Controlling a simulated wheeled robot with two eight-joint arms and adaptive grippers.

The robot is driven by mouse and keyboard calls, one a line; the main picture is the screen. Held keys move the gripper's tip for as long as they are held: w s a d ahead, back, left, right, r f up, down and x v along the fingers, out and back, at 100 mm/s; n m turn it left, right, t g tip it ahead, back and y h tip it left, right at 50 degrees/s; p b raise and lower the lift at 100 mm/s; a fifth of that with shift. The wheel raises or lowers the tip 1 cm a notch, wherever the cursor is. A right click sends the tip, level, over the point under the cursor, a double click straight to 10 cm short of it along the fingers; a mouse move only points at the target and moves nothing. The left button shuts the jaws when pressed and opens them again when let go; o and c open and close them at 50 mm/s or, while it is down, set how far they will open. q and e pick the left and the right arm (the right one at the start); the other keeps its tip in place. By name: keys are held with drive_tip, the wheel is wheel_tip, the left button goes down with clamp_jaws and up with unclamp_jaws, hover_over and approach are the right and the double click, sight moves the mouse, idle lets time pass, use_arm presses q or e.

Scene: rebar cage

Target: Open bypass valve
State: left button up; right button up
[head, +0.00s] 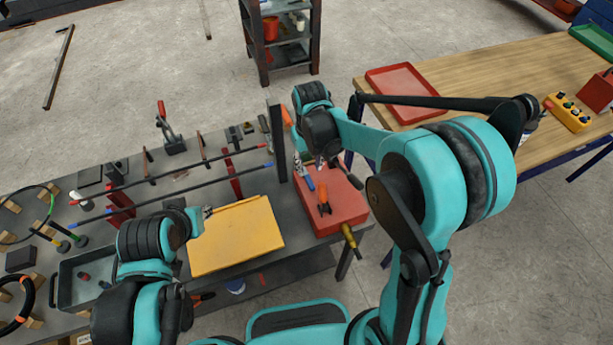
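I cannot pick out a bypass valve with certainty in the head view. My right gripper (321,161) hangs over the far part of a red box (335,218) at the right end of the grey workbench. Its fingers are small and partly hidden by my arm, so its opening is unclear. A tool with orange handles (323,196) and a blue-handled tool (307,180) lie on the red box. A yellow handle-like part (349,237) is at its front right corner. My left gripper (207,211) is at the upper left corner of a yellow panel (240,243); contact and opening are unclear.
The grey workbench (228,177) carries long dark bars (171,194), an upright dark post (276,143), a clamp (171,133) and a grey tray (70,295). A wooden table (470,72) with a red tray (401,86) stands right. A shelf (285,56) stands behind.

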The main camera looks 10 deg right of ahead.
sight(309, 180)
wheel_tip(309, 180, down, 6)
drive_tip(key=shift+f+b, duration=0.1)
drive_tip(key=shift+b, duration=0.65)
clamp_jaws()
